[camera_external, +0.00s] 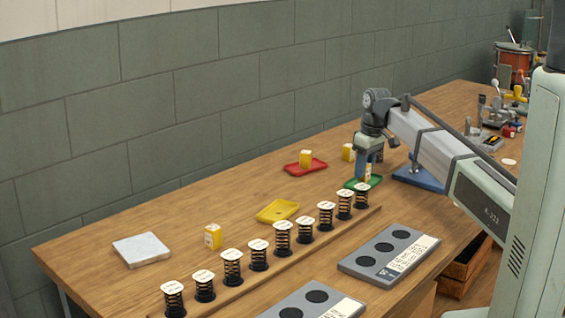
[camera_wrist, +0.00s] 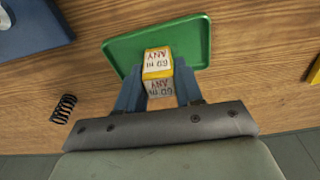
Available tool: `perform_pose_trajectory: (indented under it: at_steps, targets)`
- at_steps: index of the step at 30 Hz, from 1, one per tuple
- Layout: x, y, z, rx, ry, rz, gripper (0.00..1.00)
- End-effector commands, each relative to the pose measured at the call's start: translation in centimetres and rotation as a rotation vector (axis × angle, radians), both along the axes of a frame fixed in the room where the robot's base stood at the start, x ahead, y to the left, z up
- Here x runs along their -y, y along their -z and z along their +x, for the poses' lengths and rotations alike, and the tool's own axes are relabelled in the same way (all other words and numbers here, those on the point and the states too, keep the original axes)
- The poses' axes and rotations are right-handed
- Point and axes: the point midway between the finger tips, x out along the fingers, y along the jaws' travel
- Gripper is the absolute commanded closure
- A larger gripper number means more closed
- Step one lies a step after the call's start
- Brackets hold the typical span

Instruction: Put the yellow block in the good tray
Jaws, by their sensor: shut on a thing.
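My gripper (camera_external: 367,170) reaches down over the green tray (camera_external: 350,183). It is shut on a yellow block with white lettered faces (camera_wrist: 158,62), one finger on each side of it. The fingers of my gripper (camera_wrist: 158,92) and the block overlap the green tray (camera_wrist: 195,30) in the wrist view. I cannot tell whether the block touches the tray floor. Similar yellow blocks stand at the red tray (camera_external: 305,158), behind my gripper (camera_external: 348,152) and at the front left (camera_external: 213,236). I can read no name on any tray.
A red tray (camera_external: 291,168) and a yellow tray (camera_external: 277,211) lie to the left. Several capped springs (camera_external: 283,237) stand in a row in front. Grey panels with dark round spots (camera_external: 372,269) lie nearer. A loose dark spring (camera_wrist: 63,108) and blue base (camera_wrist: 30,28) flank the tray.

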Motion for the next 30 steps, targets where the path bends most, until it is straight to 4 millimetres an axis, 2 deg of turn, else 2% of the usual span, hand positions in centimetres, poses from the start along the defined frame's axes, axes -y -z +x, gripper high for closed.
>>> perform_pose_trajectory:
  at_steps: [2,13,14,15,22,30]
  targets:
    - [0.02,0.56,-0.03,0.0,0.0,0.0,0.94]
    - [0.01,0.85,-0.02,-0.001,0.0,-0.001,0.94]
    - [0.0,0.88,-0.02,-0.001,0.0,-0.001,0.63]
    - [0.01,0.85,-0.01,0.0,0.0,0.0,0.59]
    - [0.0,0.83,-0.01,0.0,0.0,0.0,0.39]
    - [0.01,0.68,0.01,0.0,0.0,0.0,0.39]
